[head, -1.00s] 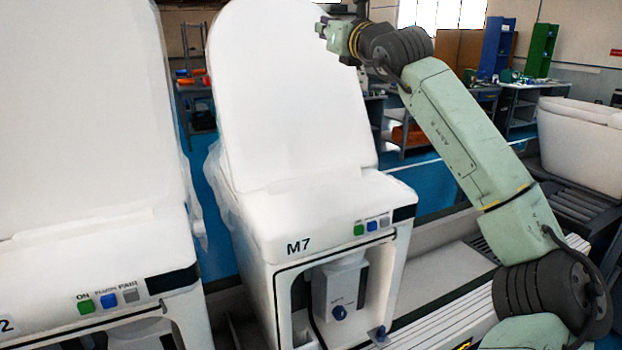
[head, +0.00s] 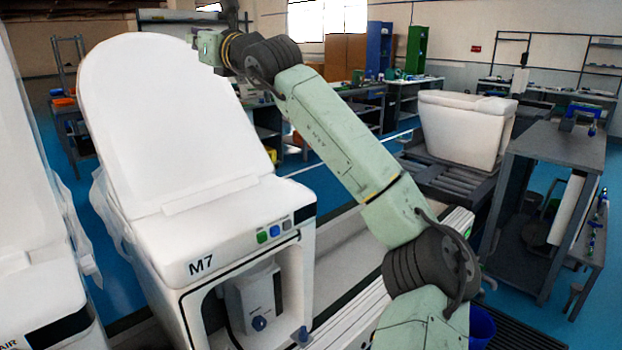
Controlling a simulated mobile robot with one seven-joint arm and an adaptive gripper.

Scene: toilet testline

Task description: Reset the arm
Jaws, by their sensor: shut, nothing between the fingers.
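My arm (head: 330,135) rises from the lower right and reaches up and left. Its end, with my gripper (head: 196,42), is at the upper left in the head view, in front of the raised lid's right edge in the picture. The gripper is small here and its fingers are hard to make out; it looks shut with nothing held. The white toilet marked M7 (head: 185,232) stands below and left of the arm, with its lid (head: 170,120) up. I cannot tell how far the gripper is from the lid.
Another white toilet (head: 40,270) stands at the left edge. A white toilet body (head: 462,128) rests on a roller conveyor (head: 440,175) at the back right. A grey workbench (head: 560,145) stands at the right. Blue floor (head: 540,320) is open in places.

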